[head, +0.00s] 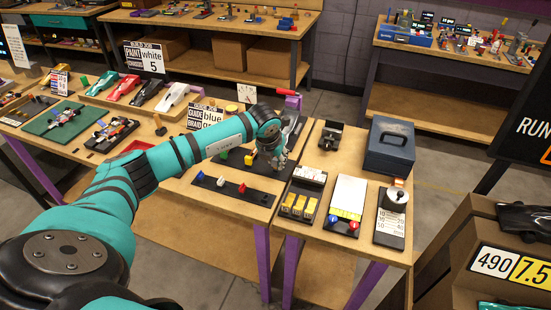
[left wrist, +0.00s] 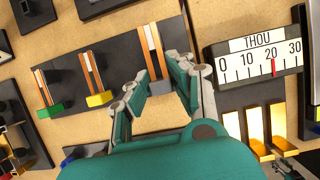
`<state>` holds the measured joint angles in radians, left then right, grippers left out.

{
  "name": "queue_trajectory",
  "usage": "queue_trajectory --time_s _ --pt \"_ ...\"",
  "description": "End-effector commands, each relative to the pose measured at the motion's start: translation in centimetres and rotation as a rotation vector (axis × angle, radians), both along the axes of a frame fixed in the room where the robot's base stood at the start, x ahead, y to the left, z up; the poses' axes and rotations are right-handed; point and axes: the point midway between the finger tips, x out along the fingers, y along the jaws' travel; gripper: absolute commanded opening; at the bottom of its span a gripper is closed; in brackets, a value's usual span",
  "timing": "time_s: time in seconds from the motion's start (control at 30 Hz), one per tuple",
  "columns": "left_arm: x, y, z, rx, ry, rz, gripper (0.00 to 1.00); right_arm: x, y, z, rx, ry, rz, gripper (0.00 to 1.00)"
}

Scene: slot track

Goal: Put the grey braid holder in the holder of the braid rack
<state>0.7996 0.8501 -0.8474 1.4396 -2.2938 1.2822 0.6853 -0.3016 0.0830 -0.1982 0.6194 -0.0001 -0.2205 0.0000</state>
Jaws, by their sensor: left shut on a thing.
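The braid rack is a black board (head: 237,158), which also shows in the left wrist view (left wrist: 117,62). A green holder (head: 224,154) and a yellow holder (head: 249,160) with copper-coloured strips stand on it. My left gripper (head: 275,158) is over the rack's right part. In the left wrist view its fingers (left wrist: 158,74) are closed around the lower end of the grey braid holder, whose copper and white strips (left wrist: 153,45) point away over the board. The fingers hide most of its body, and I cannot tell whether it touches the rack. My right gripper is not in view.
A gauge marked THOU (left wrist: 262,62) lies close right of the gripper, with yellow blocks (head: 299,204) below it. A second black rack (head: 232,190) with coloured pieces lies in front. A dark blue box (head: 390,145) stands on the right table.

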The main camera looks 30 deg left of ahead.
Motion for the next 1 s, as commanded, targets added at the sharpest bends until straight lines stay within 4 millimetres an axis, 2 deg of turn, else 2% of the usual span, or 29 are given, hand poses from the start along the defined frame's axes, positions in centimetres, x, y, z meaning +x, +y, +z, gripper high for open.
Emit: queue_trajectory --time_s 1.0 --pt "-0.01 0.02 0.05 0.000 0.000 0.000 0.00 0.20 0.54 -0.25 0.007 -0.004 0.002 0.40"
